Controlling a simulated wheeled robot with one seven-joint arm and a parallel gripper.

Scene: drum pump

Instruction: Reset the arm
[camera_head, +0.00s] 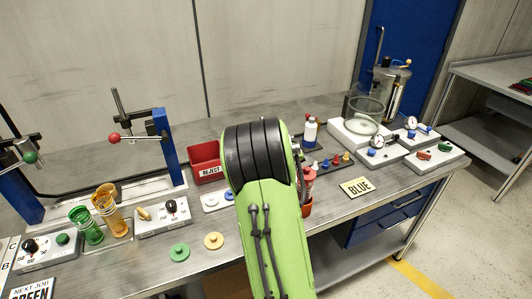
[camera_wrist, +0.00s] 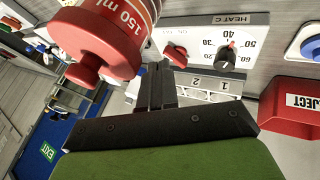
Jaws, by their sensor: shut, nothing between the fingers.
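My green arm with its black joint (camera_head: 255,158) fills the middle of the head view and hides most of my gripper there. In the wrist view my gripper (camera_wrist: 157,78) has its dark fingers together, with nothing between them. A red cylinder marked 150 ml (camera_wrist: 108,28) looms close at the upper left of that view, beside the fingers. I cannot tell whether it touches them. A similar red part (camera_head: 309,174) stands just right of my arm in the head view.
A red REJECT bin (camera_head: 204,171) is left of my arm; it also shows in the wrist view (camera_wrist: 290,112). A white HEAT C panel (camera_wrist: 212,45) lies beyond the fingers. Bottles (camera_head: 310,131), a glass vessel (camera_head: 366,116) and gauge boxes (camera_head: 377,152) stand right. Coloured glasses (camera_head: 107,207) stand left.

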